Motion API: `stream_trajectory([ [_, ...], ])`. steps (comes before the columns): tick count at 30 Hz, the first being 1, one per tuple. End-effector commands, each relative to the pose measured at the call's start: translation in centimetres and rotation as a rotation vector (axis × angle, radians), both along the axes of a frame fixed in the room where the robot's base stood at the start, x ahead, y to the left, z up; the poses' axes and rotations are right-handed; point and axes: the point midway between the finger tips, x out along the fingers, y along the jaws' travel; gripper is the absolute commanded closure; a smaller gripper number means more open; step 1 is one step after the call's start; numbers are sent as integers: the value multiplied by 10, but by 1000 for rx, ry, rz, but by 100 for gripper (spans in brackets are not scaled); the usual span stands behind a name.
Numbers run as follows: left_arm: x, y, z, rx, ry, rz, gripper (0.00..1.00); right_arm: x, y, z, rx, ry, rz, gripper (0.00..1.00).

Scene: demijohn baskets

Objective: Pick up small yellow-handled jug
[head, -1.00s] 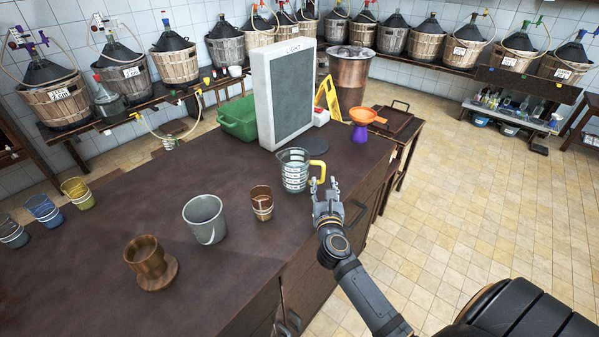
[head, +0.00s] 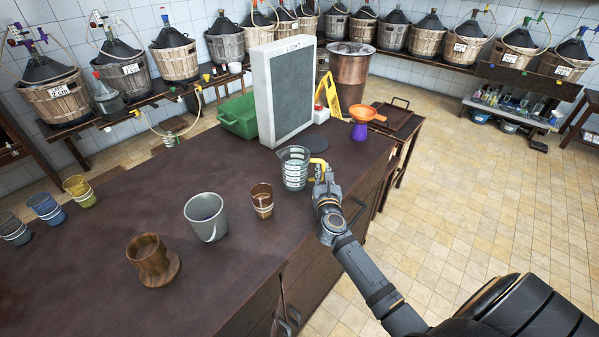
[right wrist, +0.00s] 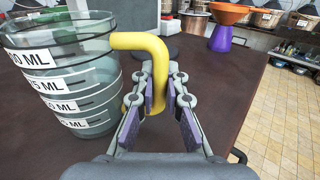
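The small jug (head: 294,170) is clear, with white measure labels and a yellow handle (head: 318,163). It stands upright on the dark counter near its right edge. In the right wrist view the jug (right wrist: 60,75) is at the left, its handle (right wrist: 145,43) reaching right and bending down to my fingers. My right gripper (head: 322,176) is at the handle. In the right wrist view its purple-padded fingers (right wrist: 164,88) lie on either side of the handle's upright part, close to it. Whether they press on it is not clear. My left gripper is out of view.
A brown cup (head: 262,201), a grey bucket (head: 205,217) and a wooden mug (head: 150,258) stand left of the jug. A framed light panel (head: 285,90) stands behind it. An orange funnel (head: 367,112) on a purple base is behind right. Open floor lies right of the counter.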

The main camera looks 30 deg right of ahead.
Motion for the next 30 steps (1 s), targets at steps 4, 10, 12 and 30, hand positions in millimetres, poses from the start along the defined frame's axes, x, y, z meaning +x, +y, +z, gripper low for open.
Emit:
stream_trajectory([
  [4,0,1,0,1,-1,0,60,0,0,0,0,1,0,100],
  [10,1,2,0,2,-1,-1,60,0,0,0,0,1,0,100],
  [12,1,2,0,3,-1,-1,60,0,0,2,0,-4,1,100],
  [30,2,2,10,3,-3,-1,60,0,0,24,0,-6,0,100],
])
